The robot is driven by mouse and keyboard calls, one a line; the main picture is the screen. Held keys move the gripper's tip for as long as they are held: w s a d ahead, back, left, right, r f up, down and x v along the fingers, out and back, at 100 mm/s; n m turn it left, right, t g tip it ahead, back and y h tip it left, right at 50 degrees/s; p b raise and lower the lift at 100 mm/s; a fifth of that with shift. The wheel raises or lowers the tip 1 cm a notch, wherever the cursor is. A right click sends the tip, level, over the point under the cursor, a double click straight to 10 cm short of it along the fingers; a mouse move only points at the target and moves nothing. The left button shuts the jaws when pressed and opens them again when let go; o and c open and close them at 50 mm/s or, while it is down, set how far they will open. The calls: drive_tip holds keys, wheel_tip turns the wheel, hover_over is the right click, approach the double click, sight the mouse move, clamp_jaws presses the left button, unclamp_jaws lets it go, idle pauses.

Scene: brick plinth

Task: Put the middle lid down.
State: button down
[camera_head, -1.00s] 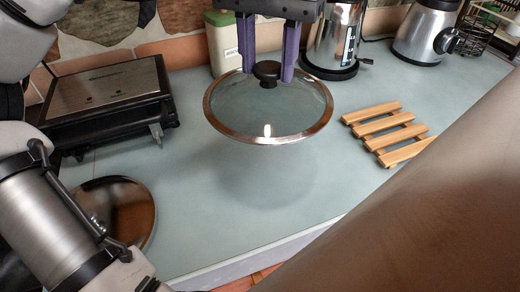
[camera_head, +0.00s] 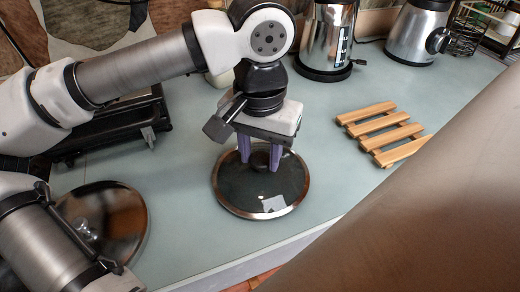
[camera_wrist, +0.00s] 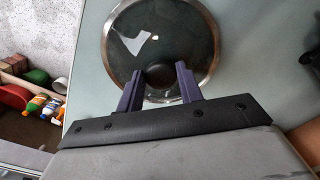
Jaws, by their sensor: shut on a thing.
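A round glass lid with a metal rim (camera_head: 228,203) and a black knob is at the middle of the counter, flat and level. My gripper (camera_head: 260,165) is above it, pointing down, with its purple fingers shut on the knob. In the wrist view the lid (camera_wrist: 185,30) lies beyond the fingertips (camera_wrist: 160,80), with the dark knob between them. The lid looks to be on or very close to the counter; I cannot tell if it touches. A second round, dark, shiny lid (camera_head: 125,215) lies at the left, partly hidden by my arm.
A wooden slatted trivet (camera_head: 385,132) lies to the right. A steel kettle (camera_head: 325,40) and a blender base (camera_head: 418,32) stand at the back. A black grill (camera_head: 120,125) is at the back left, partly hidden by my arm. The counter's front edge (camera_head: 240,262) is close.

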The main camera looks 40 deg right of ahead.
sight(260, 159)
drive_tip(key=shift+f, duration=0.2)
drive_tip(key=c, duration=0.9)
unclamp_jaws()
drive_tip(key=shift+r, duration=0.15)
wheel_tip(260, 159, up, 12)
drive_tip(key=shift+r, duration=0.1)
